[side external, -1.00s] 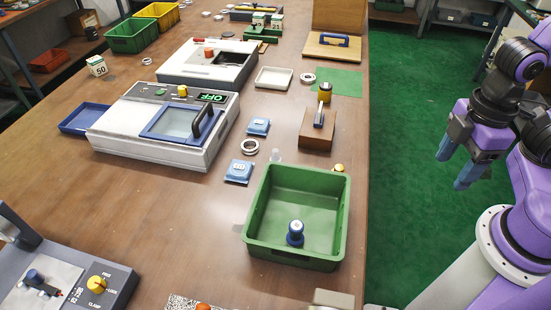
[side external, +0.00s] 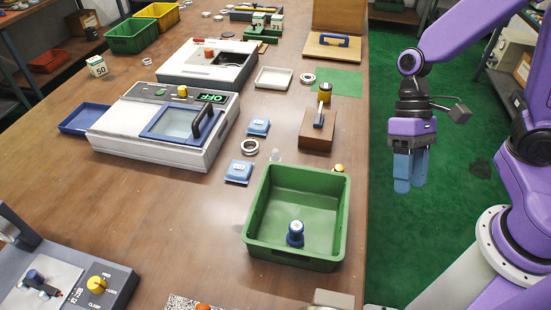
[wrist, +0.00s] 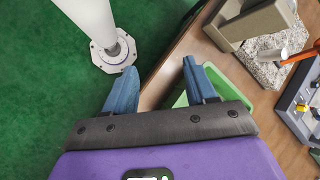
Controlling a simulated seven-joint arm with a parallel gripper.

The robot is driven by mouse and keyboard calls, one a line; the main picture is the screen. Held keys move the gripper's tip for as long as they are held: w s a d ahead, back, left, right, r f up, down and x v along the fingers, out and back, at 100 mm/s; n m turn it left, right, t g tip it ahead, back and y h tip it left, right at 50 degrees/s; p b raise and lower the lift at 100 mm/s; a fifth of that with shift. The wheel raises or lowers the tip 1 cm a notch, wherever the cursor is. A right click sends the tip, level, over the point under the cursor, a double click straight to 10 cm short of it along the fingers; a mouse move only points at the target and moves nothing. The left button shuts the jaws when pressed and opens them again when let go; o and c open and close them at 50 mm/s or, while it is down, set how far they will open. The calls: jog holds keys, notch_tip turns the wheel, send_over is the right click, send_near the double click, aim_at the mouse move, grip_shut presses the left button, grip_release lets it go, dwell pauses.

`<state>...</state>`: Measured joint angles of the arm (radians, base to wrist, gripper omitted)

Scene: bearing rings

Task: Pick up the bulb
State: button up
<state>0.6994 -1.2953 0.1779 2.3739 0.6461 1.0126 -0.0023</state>
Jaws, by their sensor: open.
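No bulb is clear to me. A small clear, glassy piece (side external: 275,156) stands on the table just behind the green bin and may be it, but it is too small to tell. A blue piece with a pale top (side external: 295,233) stands upright inside the green bin (side external: 258,200). A small yellow piece (side external: 339,168) is partly hidden behind the bin's far rim. My gripper (side external: 410,187) hangs over the green floor, right of the table edge, apart from all of these. In the wrist view my gripper (wrist: 160,67) is open, with nothing between its blue fingers.
Behind the bin are a wooden block (side external: 315,137), blue packets (side external: 239,172) and a metal ring (side external: 250,147). A grey machine (side external: 130,155) stands left. Bare table lies left of the bin. The wrist view shows a speckled block (wrist: 285,74) and the bin's corner (wrist: 180,99).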

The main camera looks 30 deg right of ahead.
jog(key=w+a+f+m+y, duration=0.2)
jog(key=w+a+m+y, duration=0.1)
jog(key=w+m+y, duration=0.3)
jog(key=m+t+y, duration=0.3)
jog(key=m+t, duration=0.9)
jog(key=m, duration=0.6)
send_near(276, 153)
jog(key=x, duration=0.7)
jog(key=f+x, duration=0.1)
jog(key=x, duration=0.2)
jog(key=shift+w+d, duration=0.25)
jog(key=shift+w, duration=0.15)
grip_shut()
